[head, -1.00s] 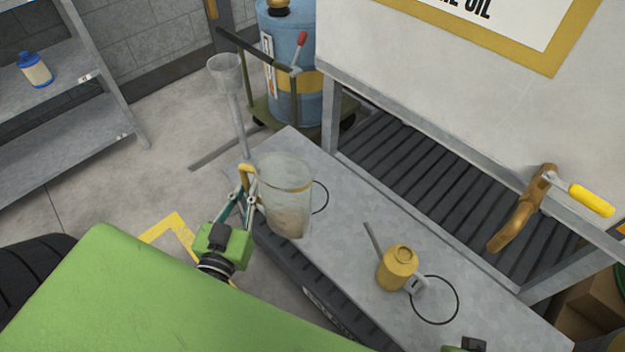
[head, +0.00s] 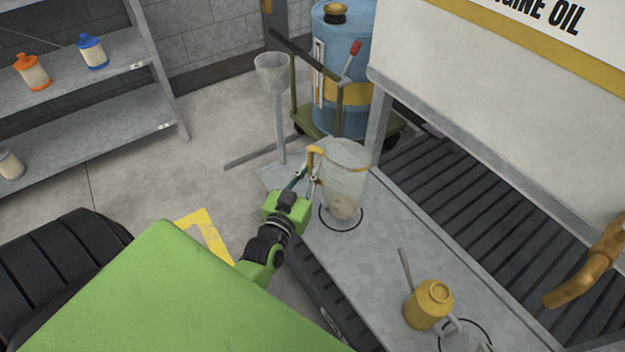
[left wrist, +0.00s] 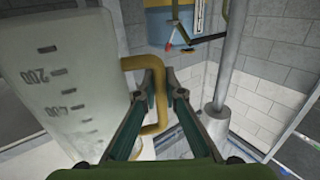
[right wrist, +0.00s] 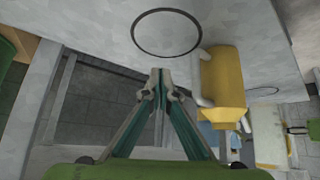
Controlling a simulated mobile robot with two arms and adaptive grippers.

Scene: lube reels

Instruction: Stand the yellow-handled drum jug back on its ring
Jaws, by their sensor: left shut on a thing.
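The clear drum jug (head: 345,182) with a yellow handle (head: 316,156) stands roughly upright over a black ring (head: 342,229) on the grey bench. Its base shows within the ring's outline; I cannot tell whether it touches the bench. The back of the ring is hidden by the jug. My left gripper (head: 306,178) is shut on the handle, on the jug's left side. In the left wrist view the handle (left wrist: 158,100) passes between the fingers, beside the graduated jug wall (left wrist: 62,85). My right gripper (right wrist: 160,80) is shut and empty, near the bench edge.
A yellow oil can (head: 429,305) with a thin spout stands beside a second ring (head: 482,325) at the front; it is close to my right gripper. A funnel on a post (head: 272,75) rises behind the jug. A blue drum (head: 343,80) stands on a trolley beyond the bench.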

